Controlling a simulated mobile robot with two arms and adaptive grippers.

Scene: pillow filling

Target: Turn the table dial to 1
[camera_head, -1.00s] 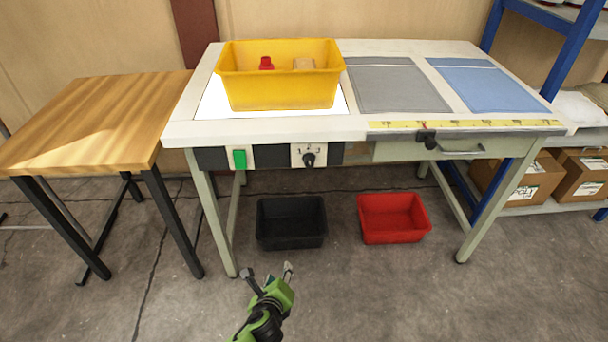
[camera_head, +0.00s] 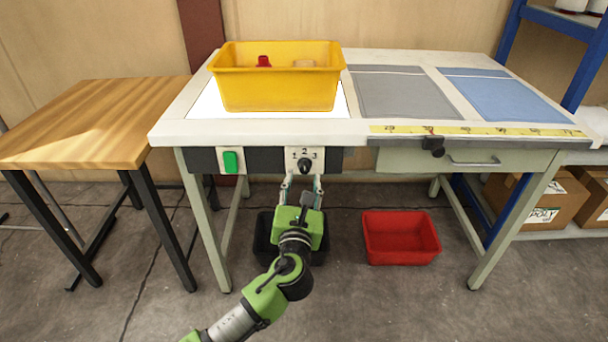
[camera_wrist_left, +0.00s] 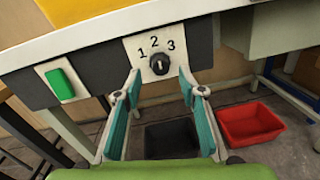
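The table dial (camera_head: 304,163) is a black knob on a white plate marked 1, 2, 3, set in the dark front panel of the white table (camera_head: 250,133). In the left wrist view the dial (camera_wrist_left: 159,64) has a pale pointer line that looks roughly upright, near the 2. My left gripper (camera_head: 302,180) is just in front of and slightly below the dial. In the left wrist view its two teal-padded fingers (camera_wrist_left: 158,85) are spread, with the dial beyond and between their tips, and nothing is held. My right gripper is not in view.
A green switch (camera_head: 231,161) sits left of the dial. A yellow bin (camera_head: 280,90) stands on the table above. A black bin (camera_head: 262,240) and a red bin (camera_head: 400,238) are on the floor below. A wooden table (camera_head: 90,120) stands at left.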

